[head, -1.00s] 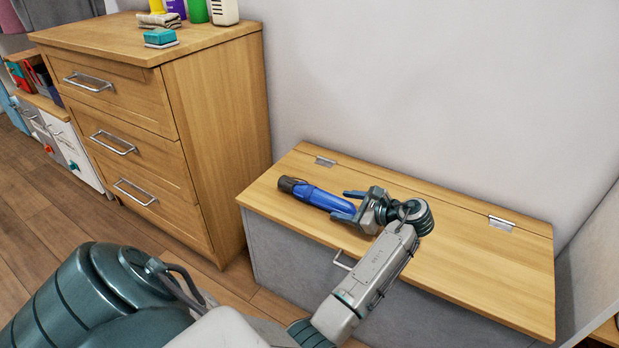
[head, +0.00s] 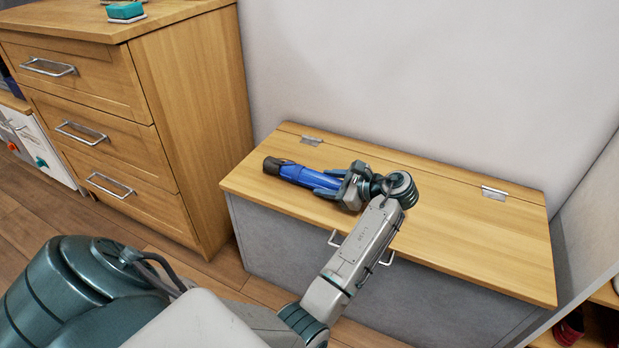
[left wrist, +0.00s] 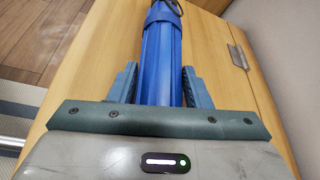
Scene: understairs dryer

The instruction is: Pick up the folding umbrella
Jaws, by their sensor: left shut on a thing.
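The folding umbrella (head: 299,174) is blue with a dark handle end. It lies over the wooden lid of the chest, its dark end pointing left in the head view. My left gripper (head: 336,184) is shut on the umbrella's body. In the left wrist view the blue umbrella (left wrist: 162,62) runs between the two fingers of my left gripper (left wrist: 161,85), one on each side. Part of the umbrella is hidden by the gripper. I cannot tell whether it touches the lid or is slightly above it. My right gripper is not in view.
The chest (head: 470,235) has a wooden lid with hinges at the back wall and grey sides. A wooden drawer unit (head: 200,120) stands to its left, with a teal sponge (head: 125,11) on top. A shelf with red shoes (head: 568,328) shows at the lower right.

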